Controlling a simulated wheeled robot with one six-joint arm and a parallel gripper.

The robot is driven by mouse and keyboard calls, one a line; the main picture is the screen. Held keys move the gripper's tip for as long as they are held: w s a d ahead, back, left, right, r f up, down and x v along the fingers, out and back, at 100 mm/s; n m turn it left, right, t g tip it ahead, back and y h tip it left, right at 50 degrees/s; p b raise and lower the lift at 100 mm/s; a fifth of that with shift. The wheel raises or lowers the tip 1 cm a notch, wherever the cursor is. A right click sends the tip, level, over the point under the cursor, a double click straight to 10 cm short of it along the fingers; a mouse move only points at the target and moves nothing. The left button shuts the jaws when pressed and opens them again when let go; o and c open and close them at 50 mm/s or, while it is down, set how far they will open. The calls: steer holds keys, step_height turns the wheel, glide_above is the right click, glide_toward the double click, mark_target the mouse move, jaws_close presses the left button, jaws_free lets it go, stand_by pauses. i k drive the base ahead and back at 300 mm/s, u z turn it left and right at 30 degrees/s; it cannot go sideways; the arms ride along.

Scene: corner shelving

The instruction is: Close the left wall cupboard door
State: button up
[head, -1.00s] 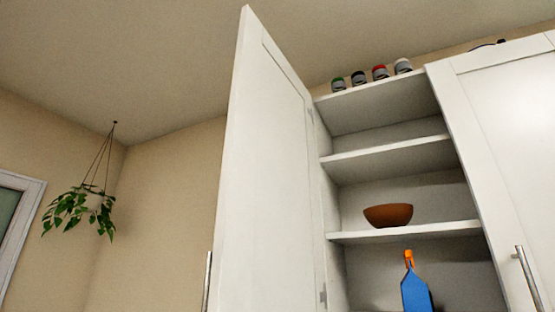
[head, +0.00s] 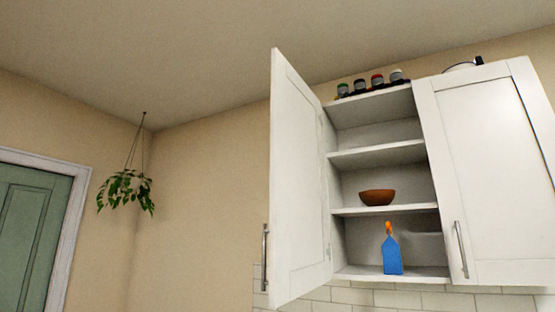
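The left wall cupboard door (head: 297,180) is white and panelled. It stands wide open, swung out from the left side of the cupboard toward me. Its metal bar handle (head: 265,257) is upright near the door's lower left edge. The open cupboard (head: 375,158) has several shelves. A brown bowl (head: 377,197) sits on one shelf, and a blue bottle with an orange top (head: 392,252) stands on the bottom. My gripper is not in view.
The right cupboard door (head: 490,170) is shut, with its own bar handle (head: 461,249). Several small jars (head: 376,81) stand on top of the cupboard. A hanging plant (head: 126,190) is at the left corner, beside a green door (head: 30,235). White tiles (head: 420,299) run below the cupboard.

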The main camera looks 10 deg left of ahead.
mark_target(300, 261)
steer(key=u, duration=1.55)
steer(key=i, duration=1.6)
steer(key=z, duration=1.75)
steer(key=k, duration=0.6)
steer(key=u, duration=1.15)
steer(key=i, duration=0.45)
steer(key=u, duration=0.25)
